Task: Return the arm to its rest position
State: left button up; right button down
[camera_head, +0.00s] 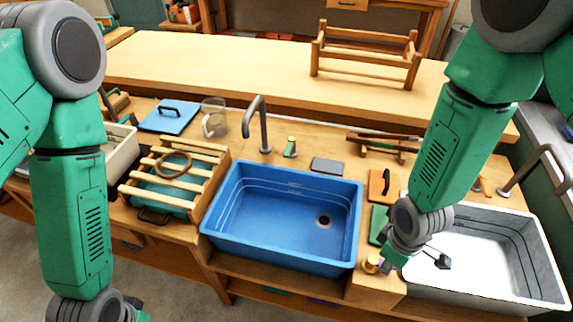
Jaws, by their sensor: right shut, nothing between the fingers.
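My right arm comes in from the upper right, and its gripper (441,260) is shut and empty. It hangs over the left part of the white sink, near the wooden divider between the two sinks. My left arm comes down along the left side of the view. Only a small part of its gripper end shows at the bottom edge, and its fingers are out of view.
A blue sink (285,258) sits at the centre, empty, with a grey faucet (263,128) behind it. A white sink (500,290) is at right. A wooden slatted rack (215,165) stands left of the blue sink. A brass knob (371,264) stands beside my right gripper.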

jog(key=s+d+f+m+b, duration=0.3)
jog(key=s+f+m+b, duration=0.1)
jog(key=s+f+b, duration=0.3)
jog(key=s+d+f+m+b, duration=0.3)
jog(key=s+f+m+b, duration=0.1)
jog(key=s+f+b, duration=0.3)
jog(key=shift+s+f+m+t, duration=0.3)
jog(key=shift+s+f, duration=0.4)
jog(key=shift+w, duration=0.1)
dwell(0.7)
